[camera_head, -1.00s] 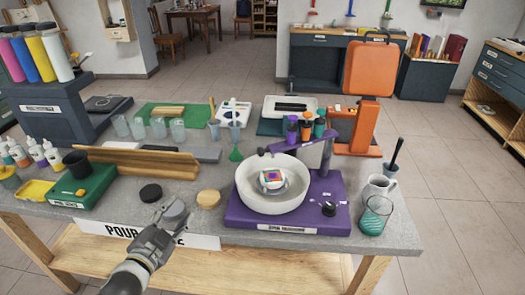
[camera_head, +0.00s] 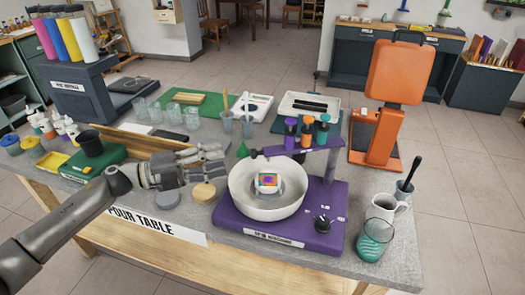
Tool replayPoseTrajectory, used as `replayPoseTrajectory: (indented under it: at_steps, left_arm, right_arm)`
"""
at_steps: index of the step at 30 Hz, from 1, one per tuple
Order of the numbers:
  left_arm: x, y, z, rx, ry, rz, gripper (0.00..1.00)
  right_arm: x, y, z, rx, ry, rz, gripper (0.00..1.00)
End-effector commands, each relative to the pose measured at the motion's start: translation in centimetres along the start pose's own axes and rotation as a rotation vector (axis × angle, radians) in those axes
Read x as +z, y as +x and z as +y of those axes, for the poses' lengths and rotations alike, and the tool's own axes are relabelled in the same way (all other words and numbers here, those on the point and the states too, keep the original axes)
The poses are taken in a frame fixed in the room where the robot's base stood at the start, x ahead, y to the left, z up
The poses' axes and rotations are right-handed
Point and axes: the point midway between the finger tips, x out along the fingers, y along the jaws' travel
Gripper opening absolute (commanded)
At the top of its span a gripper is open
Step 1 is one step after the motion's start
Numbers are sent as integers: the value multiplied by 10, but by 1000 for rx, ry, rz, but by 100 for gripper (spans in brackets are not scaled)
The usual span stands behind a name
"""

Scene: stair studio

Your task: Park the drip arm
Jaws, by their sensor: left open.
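A small multicoloured square piece (camera_head: 267,181) stands inside the bowl. My left gripper (camera_head: 226,159) is open, just left of the knob, with a small gap seeming to remain. My right gripper is out of view.
A wooden rail (camera_head: 140,150) is on the left.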

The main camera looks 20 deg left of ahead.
Motion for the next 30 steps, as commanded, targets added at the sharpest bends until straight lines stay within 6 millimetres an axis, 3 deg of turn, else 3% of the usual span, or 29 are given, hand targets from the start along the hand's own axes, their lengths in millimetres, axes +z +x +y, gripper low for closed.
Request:
replayPoseTrajectory:
  at_steps: [7, 15, 21, 30]
  left_arm:
    - [0, 42, -5, -6, -2, 0, 44]
    - [0, 86, -3, -4, -3, 0, 44]
    - [0, 100, -1, -2, -3, -2, 44]
    - [0, 101, 0, -2, -2, -2, 41]
  right_arm:
    - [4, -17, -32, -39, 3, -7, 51]
    - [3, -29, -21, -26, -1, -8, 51]
    - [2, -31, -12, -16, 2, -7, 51]
    - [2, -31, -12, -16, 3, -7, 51]
